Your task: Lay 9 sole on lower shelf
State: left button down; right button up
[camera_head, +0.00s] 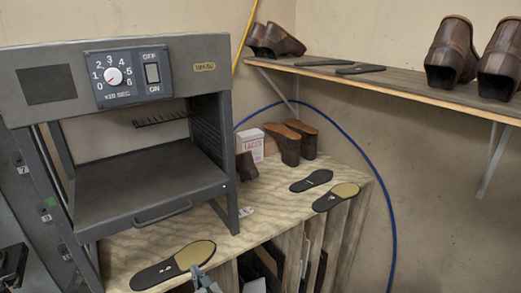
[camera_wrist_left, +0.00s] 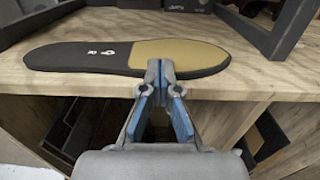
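A sole (camera_head: 172,266), black with a tan end, lies flat near the front edge of the wooden lower shelf (camera_head: 128,247). It also shows in the left wrist view (camera_wrist_left: 95,53). My left gripper (camera_head: 203,283) is at the front edge of this sole, by its tan part. Its fingertips (camera_wrist_left: 161,68) are close together and overlap the sole's edge in the picture; I cannot tell whether they touch it. Nothing shows pinched between them. Two more soles lie farther back on the shelf: a dark one (camera_head: 311,181) and one with a tan end (camera_head: 336,196). My right gripper is not in view.
A grey machine (camera_head: 150,190) with a dial and a handle stands on the left of the shelf. Brown shoes (camera_head: 287,144) and a white box (camera_head: 250,142) are at the back. An upper shelf (camera_head: 420,88) carries soles and shoes. A blue hose (camera_head: 378,180) curves along the wall.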

pick_arm(q)
jog(key=shift+w+a+f, duration=0.25)
jog(key=shift+w+a, duration=0.45)
jog(key=shift+w+a+p, duration=0.1)
jog(key=shift+a+p, duration=0.05)
jog(key=shift+p, duration=0.15)
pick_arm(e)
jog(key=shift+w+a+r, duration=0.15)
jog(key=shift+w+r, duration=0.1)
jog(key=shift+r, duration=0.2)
